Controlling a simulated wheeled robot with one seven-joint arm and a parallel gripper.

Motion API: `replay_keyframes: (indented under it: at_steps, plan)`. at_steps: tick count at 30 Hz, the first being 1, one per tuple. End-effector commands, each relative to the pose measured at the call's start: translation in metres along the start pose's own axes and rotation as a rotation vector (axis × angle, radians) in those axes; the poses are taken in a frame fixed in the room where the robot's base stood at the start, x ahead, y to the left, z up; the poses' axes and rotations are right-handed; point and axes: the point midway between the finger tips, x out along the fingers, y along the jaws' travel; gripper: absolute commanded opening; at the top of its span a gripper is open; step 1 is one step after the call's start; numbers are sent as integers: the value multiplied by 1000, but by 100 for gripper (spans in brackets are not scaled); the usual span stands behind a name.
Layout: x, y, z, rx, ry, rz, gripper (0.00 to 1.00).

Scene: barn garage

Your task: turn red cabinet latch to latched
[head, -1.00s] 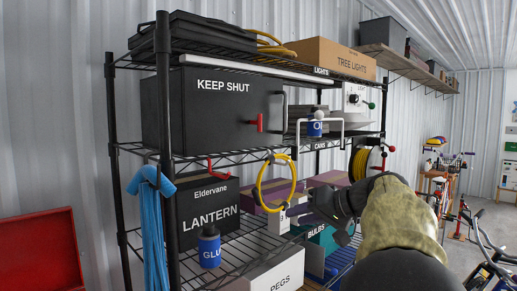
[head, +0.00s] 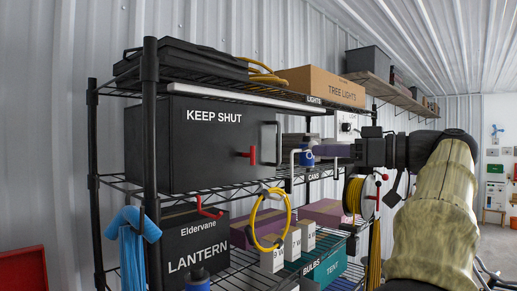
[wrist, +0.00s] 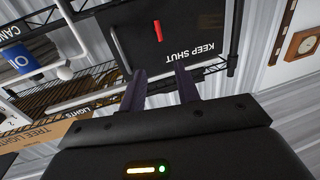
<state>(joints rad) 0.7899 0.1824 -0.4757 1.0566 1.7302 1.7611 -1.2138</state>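The red latch (head: 252,155) is a small red bar on the front of the black cabinet (head: 190,150) marked KEEP SHUT. It sits low on the right part of the front, left of the tall black handle (head: 279,143), and looks upright. The cabinet front looks closed. In the upside-down wrist view the latch (wrist: 157,30) shows ahead of and beyond the fingertips. My gripper (head: 326,151) points left toward the cabinet, right of the handle and apart from the latch. In the wrist view my gripper (wrist: 160,80) has its two purple fingers spread, with nothing between them.
A red hook (head: 207,208) and a yellow coil (head: 269,218) hang below the cabinet. A tree lights box (head: 322,86) sits above.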

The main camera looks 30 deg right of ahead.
Motion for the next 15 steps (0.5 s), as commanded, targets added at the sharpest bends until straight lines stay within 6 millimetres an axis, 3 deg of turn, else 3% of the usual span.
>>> replay_keyframes:
  at_steps: [15]
  plan:
    - [86, -2, -4, 1, 0, -5, 32]
